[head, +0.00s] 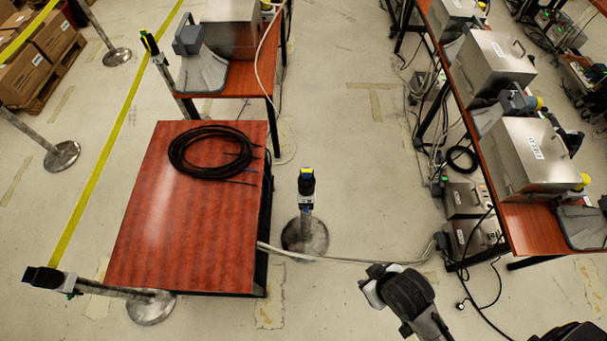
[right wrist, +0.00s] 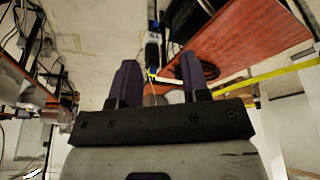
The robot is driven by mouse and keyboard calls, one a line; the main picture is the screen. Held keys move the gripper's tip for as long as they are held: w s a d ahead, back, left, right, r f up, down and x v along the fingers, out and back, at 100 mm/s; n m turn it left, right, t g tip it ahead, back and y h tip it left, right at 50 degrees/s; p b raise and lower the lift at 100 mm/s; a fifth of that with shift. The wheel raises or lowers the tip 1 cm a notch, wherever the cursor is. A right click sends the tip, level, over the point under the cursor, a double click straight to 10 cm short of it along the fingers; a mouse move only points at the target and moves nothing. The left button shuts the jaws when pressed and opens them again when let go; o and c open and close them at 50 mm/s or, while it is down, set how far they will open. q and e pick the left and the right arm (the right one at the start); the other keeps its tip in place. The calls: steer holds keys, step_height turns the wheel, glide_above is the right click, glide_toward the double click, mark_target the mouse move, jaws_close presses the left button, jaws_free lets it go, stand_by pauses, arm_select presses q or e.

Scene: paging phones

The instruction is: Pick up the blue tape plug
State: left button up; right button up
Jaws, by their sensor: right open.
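A barrier post (head: 306,215) stands just right of the red table. Its dark head (head: 306,182) carries a small yellow patch and a bluish part, which may be the blue tape plug; it is too small to tell for sure. This post head also shows in the right wrist view (right wrist: 152,52), ahead of the fingers and between them. My right gripper (head: 370,287) is at the lower right of that post, apart from it. In the right wrist view its two dark fingers (right wrist: 158,82) are spread with nothing between them. My left gripper is not in view.
The red table (head: 150,255) holds a coil of black cable (head: 210,150). Other barrier posts stand at its lower left (head: 150,308) and farther left (head: 62,155). A bench with metal boxes (head: 530,160) runs along the right. Pale cables (head: 350,260) cross the floor; the central floor is otherwise mostly clear.

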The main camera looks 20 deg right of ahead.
steer(key=shift+o, duration=0.2)
stand_by(0.3)
steer(key=o, duration=0.4)
steer(key=shift+d, duration=0.15)
